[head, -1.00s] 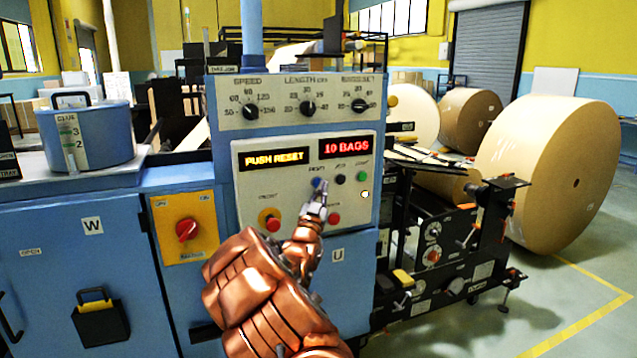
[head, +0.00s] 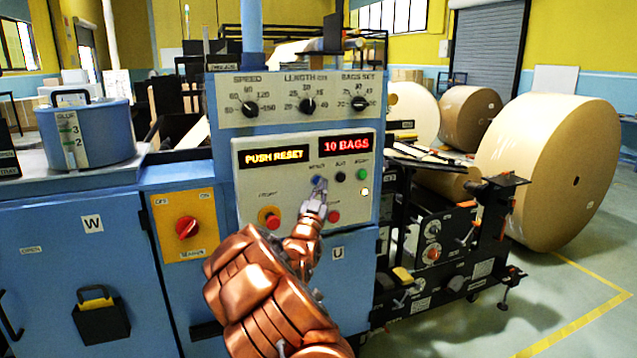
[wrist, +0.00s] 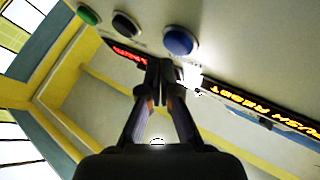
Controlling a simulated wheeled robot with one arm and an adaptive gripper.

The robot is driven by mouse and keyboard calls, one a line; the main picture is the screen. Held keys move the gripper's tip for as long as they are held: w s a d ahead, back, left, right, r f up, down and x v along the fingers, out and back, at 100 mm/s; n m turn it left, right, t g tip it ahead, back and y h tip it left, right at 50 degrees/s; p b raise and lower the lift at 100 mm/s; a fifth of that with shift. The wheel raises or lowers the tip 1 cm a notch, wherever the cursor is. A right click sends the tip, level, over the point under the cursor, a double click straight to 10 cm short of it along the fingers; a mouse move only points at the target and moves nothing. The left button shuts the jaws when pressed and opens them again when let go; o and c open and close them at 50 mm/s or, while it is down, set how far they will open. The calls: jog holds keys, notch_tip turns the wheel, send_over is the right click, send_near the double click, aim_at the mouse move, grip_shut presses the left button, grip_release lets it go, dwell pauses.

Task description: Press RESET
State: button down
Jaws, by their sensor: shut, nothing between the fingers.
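The blue RESET button (head: 318,181) is on the pale control panel (head: 250,205), under the amber display (head: 274,157) that reads PUSH RESET. In the wrist view the blue button (wrist: 181,40) shows large, just above and right of the fingertips. My gripper (head: 317,192) is shut and empty, its tips just below the button in the head view and partly over its lower edge. In the wrist view my gripper (wrist: 160,68) points at the panel beside the button. I cannot tell whether the tips touch the panel.
A black button (head: 340,176) and a green button (head: 362,174) sit right of the blue one. A red display (head: 346,146) reads 10 BAGS.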

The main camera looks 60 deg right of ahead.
jog(key=shift+w, duration=0.1)
dwell(0.5)
jog(key=shift+w+d, duration=0.25)
jog(key=shift+w+d, duration=0.2)
jog(key=shift+w, duration=0.2)
dwell(0.8)
jog(key=shift+s+f+b, duration=0.1)
jog(key=shift+b, duration=0.3)
jog(key=shift+s+a, duration=0.15)
jog(key=shift+s+a+b, duration=0.3)
jog(key=shift+s+b, duration=0.15)
jog(key=shift+b, duration=0.1)
jog(key=shift+s, duration=0.1)
